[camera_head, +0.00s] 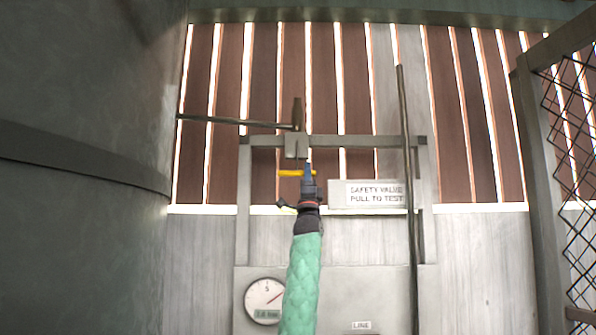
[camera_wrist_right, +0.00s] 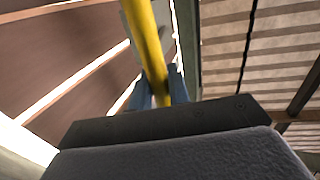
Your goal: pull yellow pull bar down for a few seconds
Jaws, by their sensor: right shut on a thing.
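The yellow pull bar (camera_head: 290,173) is a short horizontal bar below a grey bracket and brass-coloured valve (camera_head: 297,114) in the head view. In the right wrist view the yellow bar (camera_wrist_right: 146,45) runs down between the two blue-grey fingers. My right gripper (camera_head: 308,172) reaches up from below on its green-sleeved arm and is shut on the bar, right of the bar's middle. The fingers hide part of the bar. My left gripper is not in view.
A sign (camera_head: 372,194) reading "SAFETY VALVE PULL TO TEST" is right of the gripper. A dial gauge (camera_head: 265,300) sits low on the panel. A vertical pipe (camera_head: 406,180) stands at right, a large grey tank (camera_head: 80,200) at left, and a mesh fence (camera_head: 575,190) at far right.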

